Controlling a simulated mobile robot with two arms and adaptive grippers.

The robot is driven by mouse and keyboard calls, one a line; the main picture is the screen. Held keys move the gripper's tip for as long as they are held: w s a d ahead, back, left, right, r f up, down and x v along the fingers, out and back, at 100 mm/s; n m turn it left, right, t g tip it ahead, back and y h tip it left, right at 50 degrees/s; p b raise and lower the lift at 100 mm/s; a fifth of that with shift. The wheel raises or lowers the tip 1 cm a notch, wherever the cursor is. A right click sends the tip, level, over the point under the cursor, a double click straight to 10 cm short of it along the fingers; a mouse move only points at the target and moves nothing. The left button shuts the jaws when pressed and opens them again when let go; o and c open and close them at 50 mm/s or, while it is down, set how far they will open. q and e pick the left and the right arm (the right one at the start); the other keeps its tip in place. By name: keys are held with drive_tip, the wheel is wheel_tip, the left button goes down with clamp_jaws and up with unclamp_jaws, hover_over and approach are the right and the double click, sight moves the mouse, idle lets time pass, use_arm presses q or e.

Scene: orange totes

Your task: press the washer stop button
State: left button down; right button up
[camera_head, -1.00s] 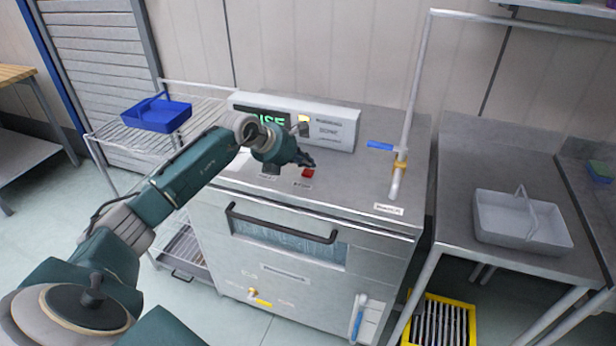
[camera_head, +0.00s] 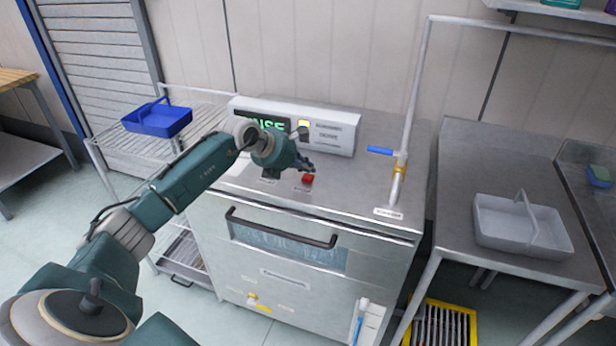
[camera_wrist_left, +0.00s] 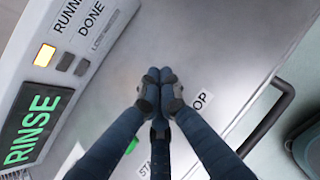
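The washer (camera_head: 290,245) is a steel cabinet with a dark handle on its front. Its red stop button (camera_head: 307,179) is on the top near the front edge. My left gripper (camera_head: 309,168) is just behind and above the button in the head view; I cannot tell whether it touches it. In the left wrist view, the gripper's fingers (camera_wrist_left: 160,76) are together with nothing seen between them. The red button is not visible there, but part of a label ending in "OP" (camera_wrist_left: 204,100) shows beside the fingers. My right gripper is not in view.
The display (camera_wrist_left: 36,122) reads "RINSE", and an amber lamp (camera_wrist_left: 44,55) is lit beside "RUNNING". A pipe (camera_head: 408,130) with a blue lever stands right of the button. A blue tote (camera_head: 158,120) sits on a left rack, a grey tote (camera_head: 500,222) on the right table.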

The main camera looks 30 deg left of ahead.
use_arm(q)
drive_tip(key=shift+f, duration=0.15)
drive_tip(key=shift+f+b, duration=0.3)
drive_tip(key=shift+b, duration=0.1)
drive_tip(key=shift+f+b, duration=0.35)
drive_tip(key=shift+f, duration=0.1)
idle(0.8)
drive_tip(key=shift+r, duration=0.1)
drive_tip(key=shift+r+p, duration=0.5)
drive_tip(key=shift+r, duration=0.25)
drive_tip(key=shift+r, duration=0.1)
